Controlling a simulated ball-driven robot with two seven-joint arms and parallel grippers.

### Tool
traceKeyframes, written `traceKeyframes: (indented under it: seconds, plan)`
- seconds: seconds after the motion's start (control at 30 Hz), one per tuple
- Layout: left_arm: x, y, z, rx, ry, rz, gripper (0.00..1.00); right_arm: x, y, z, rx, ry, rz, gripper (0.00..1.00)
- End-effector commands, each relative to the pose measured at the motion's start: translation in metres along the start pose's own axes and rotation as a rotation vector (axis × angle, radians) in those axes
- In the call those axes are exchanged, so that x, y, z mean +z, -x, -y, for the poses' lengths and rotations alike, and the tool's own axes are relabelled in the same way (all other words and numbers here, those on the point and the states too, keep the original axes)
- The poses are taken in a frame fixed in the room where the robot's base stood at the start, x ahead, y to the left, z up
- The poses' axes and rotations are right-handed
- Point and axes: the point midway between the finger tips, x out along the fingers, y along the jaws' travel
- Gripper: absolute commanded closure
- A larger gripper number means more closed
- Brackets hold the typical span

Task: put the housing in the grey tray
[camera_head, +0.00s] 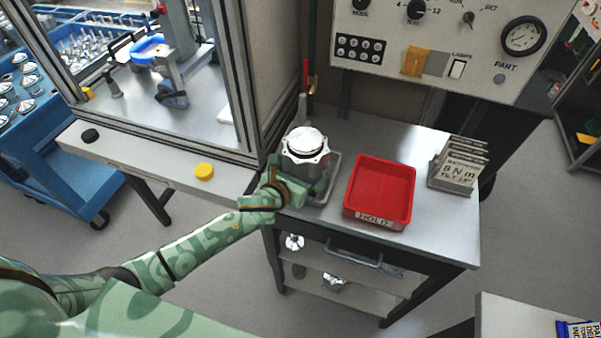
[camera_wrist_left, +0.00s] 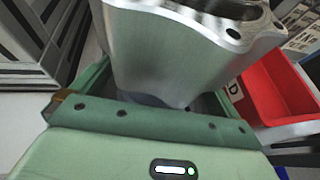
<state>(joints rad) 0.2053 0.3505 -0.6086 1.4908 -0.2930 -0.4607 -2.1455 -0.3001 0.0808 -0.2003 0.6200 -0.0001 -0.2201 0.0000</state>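The housing (camera_head: 305,147) is a silver machined part with a lobed, flanged top. It stands upright at the left end of the steel bench, over or in the grey tray (camera_head: 331,181); I cannot tell whether its base touches the tray floor. My left gripper (camera_head: 303,184) is at the housing's near side, low on its body, with its fingers around it. In the left wrist view the housing (camera_wrist_left: 168,55) fills the space between the fingers of the left gripper (camera_wrist_left: 155,95), which appear closed on it. The fingertips are hidden. My right gripper is out of view.
A red bin (camera_head: 381,188) stands just right of the grey tray. A rack of labelled plates (camera_head: 458,166) is at the bench's right. A framed enclosure (camera_head: 250,100) rises close on the left, and a control panel (camera_head: 440,40) hangs behind. The bench's front right is clear.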

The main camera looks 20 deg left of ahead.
Motion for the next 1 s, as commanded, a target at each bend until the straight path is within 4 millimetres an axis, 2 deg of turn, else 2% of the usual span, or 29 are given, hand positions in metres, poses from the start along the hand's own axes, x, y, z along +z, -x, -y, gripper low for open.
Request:
traceKeyframes:
  seconds: [0.17,0.27,0.6,0.7,0.83,1.0]
  plan:
    - [0.003,0.001,0.0,0.0,0.0,0.001,0.0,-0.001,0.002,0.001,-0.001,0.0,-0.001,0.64]
    - [0.002,0.013,0.0,0.0,-0.001,-0.001,0.0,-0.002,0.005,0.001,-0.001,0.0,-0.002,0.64]
    - [0.003,0.09,0.0,-0.001,0.0,-0.001,0.0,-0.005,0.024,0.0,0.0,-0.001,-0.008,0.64]
    - [0.002,0.106,0.0,0.0,-0.001,0.0,0.0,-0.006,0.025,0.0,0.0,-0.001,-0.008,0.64]
    - [0.002,0.118,0.0,0.0,0.0,0.0,0.0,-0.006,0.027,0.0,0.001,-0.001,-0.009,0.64]
    - [0.002,0.121,0.0,0.001,0.001,0.001,0.0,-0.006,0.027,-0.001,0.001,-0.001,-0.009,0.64]
